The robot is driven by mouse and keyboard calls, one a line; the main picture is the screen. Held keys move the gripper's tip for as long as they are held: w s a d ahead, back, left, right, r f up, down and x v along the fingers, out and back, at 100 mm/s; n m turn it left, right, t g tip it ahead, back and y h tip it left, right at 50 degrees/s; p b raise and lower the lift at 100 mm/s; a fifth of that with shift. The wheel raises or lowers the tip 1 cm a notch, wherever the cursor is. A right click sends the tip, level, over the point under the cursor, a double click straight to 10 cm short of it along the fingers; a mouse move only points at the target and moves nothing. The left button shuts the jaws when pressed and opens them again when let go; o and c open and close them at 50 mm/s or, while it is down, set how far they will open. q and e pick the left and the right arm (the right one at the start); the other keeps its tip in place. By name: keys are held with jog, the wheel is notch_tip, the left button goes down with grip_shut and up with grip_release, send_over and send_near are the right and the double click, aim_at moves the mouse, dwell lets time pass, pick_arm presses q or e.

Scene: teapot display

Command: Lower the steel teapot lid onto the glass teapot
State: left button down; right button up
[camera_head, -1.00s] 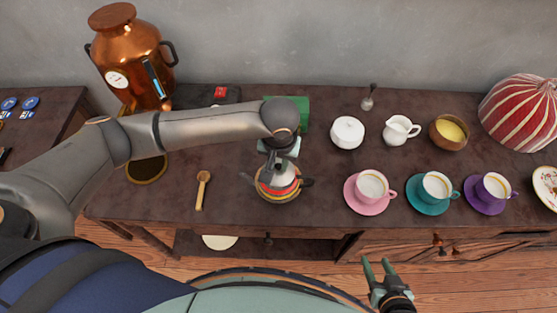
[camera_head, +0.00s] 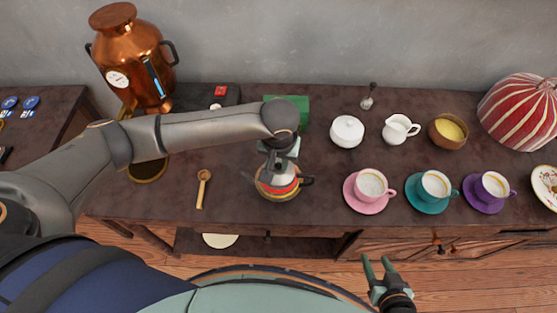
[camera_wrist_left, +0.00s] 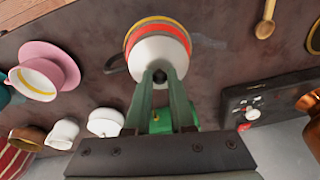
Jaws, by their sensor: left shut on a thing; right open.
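The glass teapot (camera_head: 294,187), with red and yellow bands, stands on the table below my left gripper (camera_head: 277,166). It shows in the left wrist view (camera_wrist_left: 156,22) beyond the lid. My left gripper is shut on the dark knob of the steel teapot lid (camera_head: 274,182). The pale lid (camera_wrist_left: 158,52) shows in the left wrist view, over the teapot's middle. I cannot tell whether the lid touches the teapot's rim. The teapot's handle sticks out to the right. My right gripper (camera_head: 377,263) is open and empty, in front of the table's front edge.
A wooden spoon (camera_head: 203,188) lies left of the teapot, and a green box (camera_head: 294,108) stands behind it. Pink (camera_head: 370,190), teal (camera_head: 435,190) and purple (camera_head: 490,192) cups stand right. A copper urn (camera_head: 130,55) stands at the back left. Table around the teapot is clear.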

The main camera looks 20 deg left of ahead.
pick_arm(q)
jog(key=shift+f, duration=0.2)
jog(key=c, duration=0.7)
grip_release()
jog(key=shift+o, duration=0.3)
jog(key=o, duration=0.5)
jog(key=shift+r, duration=0.15)
jog(key=shift+r, duration=3.4)
jog(key=shift+s, duration=0.1)
